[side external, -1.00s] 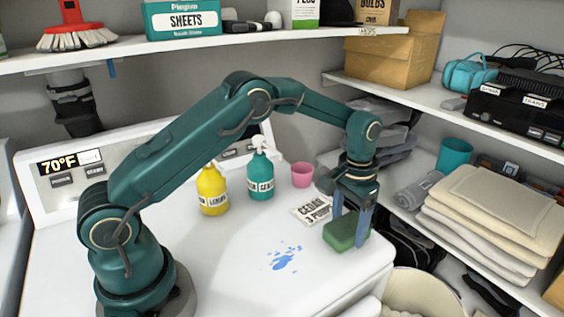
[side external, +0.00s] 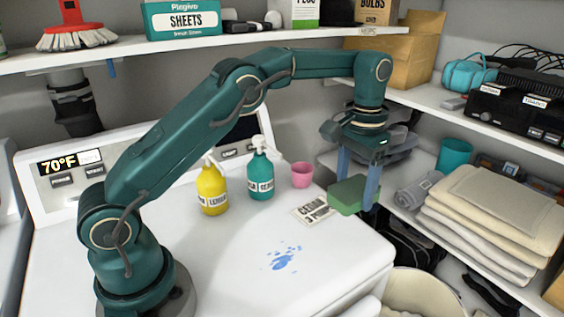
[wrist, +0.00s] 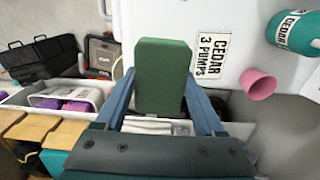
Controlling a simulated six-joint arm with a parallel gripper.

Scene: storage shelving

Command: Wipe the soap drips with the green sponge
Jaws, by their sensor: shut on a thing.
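My gripper (side external: 358,190) is shut on the green sponge (side external: 347,195), holding it raised above the right edge of the white machine top (side external: 225,245). In the wrist view the sponge (wrist: 161,75) sits between the two fingers. The blue soap drips (side external: 282,259) are a splash with small spots on the machine top, left of and below the sponge in the side view. The drips do not show in the wrist view.
A yellow bottle (side external: 212,190), a teal pump bottle (side external: 260,176), a pink cup (side external: 302,175) and a cedar label card (side external: 313,210) are at the back of the top. Shelves with folded towels (side external: 490,215) stand to the right. The top around the drips is clear.

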